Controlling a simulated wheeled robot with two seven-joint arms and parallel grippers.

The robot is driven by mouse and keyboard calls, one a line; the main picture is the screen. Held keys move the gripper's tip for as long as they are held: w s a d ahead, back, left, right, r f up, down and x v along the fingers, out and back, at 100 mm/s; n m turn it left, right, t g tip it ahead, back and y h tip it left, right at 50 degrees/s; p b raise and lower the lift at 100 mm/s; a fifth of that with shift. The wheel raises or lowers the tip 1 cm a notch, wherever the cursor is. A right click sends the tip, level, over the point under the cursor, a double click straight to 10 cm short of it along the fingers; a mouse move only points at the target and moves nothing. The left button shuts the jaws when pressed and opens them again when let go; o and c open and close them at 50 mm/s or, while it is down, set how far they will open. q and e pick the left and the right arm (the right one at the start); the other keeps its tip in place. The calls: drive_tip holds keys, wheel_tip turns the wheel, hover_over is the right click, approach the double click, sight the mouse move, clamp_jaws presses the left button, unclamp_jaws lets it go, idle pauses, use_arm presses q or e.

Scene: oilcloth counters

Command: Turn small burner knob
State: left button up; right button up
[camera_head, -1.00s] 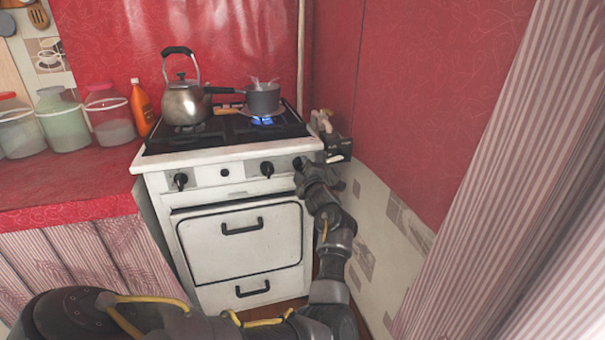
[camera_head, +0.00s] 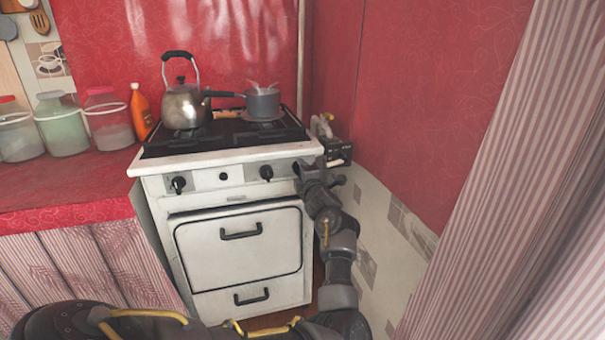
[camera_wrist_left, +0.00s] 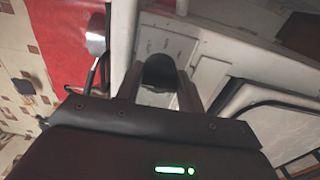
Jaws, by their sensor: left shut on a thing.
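The white stove (camera_head: 240,205) stands against the red wall. Its front panel has black knobs, one at the left (camera_head: 178,185) and one right of centre (camera_head: 266,172). My left gripper (camera_head: 303,170) is at the right end of the panel and hides the knob there in the head view. In the left wrist view my left gripper (camera_wrist_left: 160,92) has a dark rounded knob (camera_wrist_left: 160,70) between its fingers and is shut on it. The small pot (camera_head: 262,104) sits on the back right burner, and no flame shows under it. My right gripper is out of view.
A steel kettle (camera_head: 185,104) stands on the stove's left side. Jars (camera_head: 62,125) and an orange bottle (camera_head: 141,112) stand on the red counter (camera_head: 65,185). A tiled, red wall is close on the right, with a striped curtain (camera_head: 510,190) nearer.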

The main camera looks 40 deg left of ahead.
use_arm(q)
drive_tip(key=o, duration=1)
drive_tip(key=shift+r, duration=0.1)
